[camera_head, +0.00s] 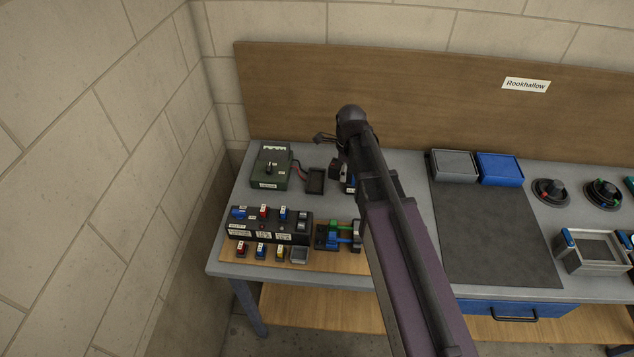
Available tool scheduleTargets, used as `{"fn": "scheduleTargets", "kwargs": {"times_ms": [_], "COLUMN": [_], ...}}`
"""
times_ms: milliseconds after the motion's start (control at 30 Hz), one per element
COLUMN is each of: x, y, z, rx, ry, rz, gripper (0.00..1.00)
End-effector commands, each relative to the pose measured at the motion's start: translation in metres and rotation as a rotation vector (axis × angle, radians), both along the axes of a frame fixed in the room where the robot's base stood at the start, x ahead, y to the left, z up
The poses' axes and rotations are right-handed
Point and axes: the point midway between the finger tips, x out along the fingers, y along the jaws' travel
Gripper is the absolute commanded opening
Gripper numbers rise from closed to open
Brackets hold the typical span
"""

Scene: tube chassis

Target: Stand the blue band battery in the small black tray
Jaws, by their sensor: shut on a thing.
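A small black tray (315,181) stands at the back left of the bench, just right of the green box. My gripper (343,172) is just right of this tray, below the end of my arm, which hides most of it. It is shut on a small dark thing with a blue patch, which looks like the blue band battery (350,185). The battery is largely hidden, and I cannot tell whether it touches the bench.
A green box (271,167) with red wires stands left of the tray. A black block (268,225) with several coloured pieces is in front, with a black holder (338,236) beside it. Grey (455,165) and blue (500,169) bins stand behind a clear dark mat (491,239).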

Motion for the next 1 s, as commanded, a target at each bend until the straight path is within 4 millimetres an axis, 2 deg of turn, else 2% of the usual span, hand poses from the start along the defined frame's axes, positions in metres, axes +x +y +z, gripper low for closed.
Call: {"fn": "scheduleTargets", "kwargs": {"times_ms": [267,1000], "x": [0.017,0.083], "y": [0.011,0.058], "z": [-0.009,-0.042], "rx": [0.0,0.001], "ry": [0.0,0.0], "rz": [0.206,1.142], "gripper": [0.01,0.01]}}
